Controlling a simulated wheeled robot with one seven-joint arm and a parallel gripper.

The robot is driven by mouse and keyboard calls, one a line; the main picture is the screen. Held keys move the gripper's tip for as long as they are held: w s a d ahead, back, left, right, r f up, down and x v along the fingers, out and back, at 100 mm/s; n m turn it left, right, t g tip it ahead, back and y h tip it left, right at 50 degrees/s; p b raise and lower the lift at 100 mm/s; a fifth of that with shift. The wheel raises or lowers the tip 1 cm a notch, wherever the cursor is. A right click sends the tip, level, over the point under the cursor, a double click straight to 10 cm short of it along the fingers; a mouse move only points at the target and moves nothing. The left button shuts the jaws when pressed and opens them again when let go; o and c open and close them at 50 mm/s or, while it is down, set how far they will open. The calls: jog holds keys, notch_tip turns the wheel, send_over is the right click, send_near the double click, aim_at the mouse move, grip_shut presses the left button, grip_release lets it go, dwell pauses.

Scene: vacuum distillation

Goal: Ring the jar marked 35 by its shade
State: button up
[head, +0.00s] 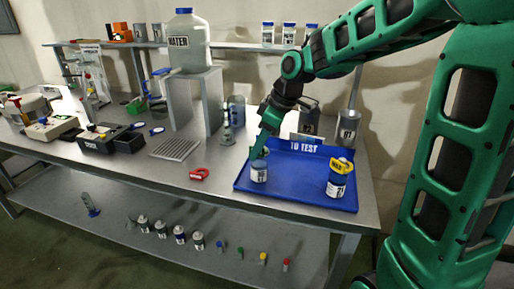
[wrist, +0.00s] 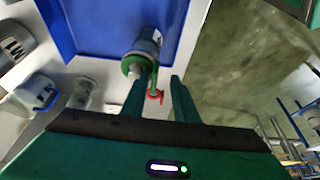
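One labelled jar (head: 259,174) stands at the left end of the blue tray (head: 300,200). In the wrist view this jar (wrist: 150,42) has a green ring (wrist: 134,63) at its top, with a tab toward my fingers. My gripper (head: 264,148) is just above this jar. In the wrist view my gripper (wrist: 160,78) has its two fingers apart, with the tab between them and no clear grip. A second jar (head: 337,188) at the tray's right wears a yellow ring (head: 342,166). A red ring (head: 199,174) lies on the table left of the tray. The jar numbers are too small to read surely.
A water jug (head: 186,42) stands on a metal stand behind. A metal rack (head: 175,149) and black box (head: 110,139) are left of the red ring. Grey containers (head: 347,128) stand behind the tray. Bare tabletop (head: 215,160) lies left of the tray.

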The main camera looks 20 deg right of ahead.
jog(key=shift+r, duration=0.15)
jog(key=v, duration=1)
jog(key=shift+r, duration=0.15)
jog(key=shift+s+d, duration=0.1)
jog(key=s+d+f+m+g+h, duration=0.1)
jog(key=s+d+f+m, duration=0.3)
jog(key=s, duration=0.5)
jog(key=s+d+f+m+h, duration=0.1)
jog(key=s+d+f+m, duration=0.4)
jog(key=s+m, duration=0.2)
jog(key=s+d+f+m+g+h, duration=0.1)
jog(key=s+d+f+m, duration=0.3)
jog(key=s, duration=0.8)
jog(key=shift+d+f+m+g, duration=0.2)
jog(key=shift+d+m+g, duration=0.1)
jog(key=shift+d+m, duration=0.7)
jog(key=shift+a, duration=0.15)
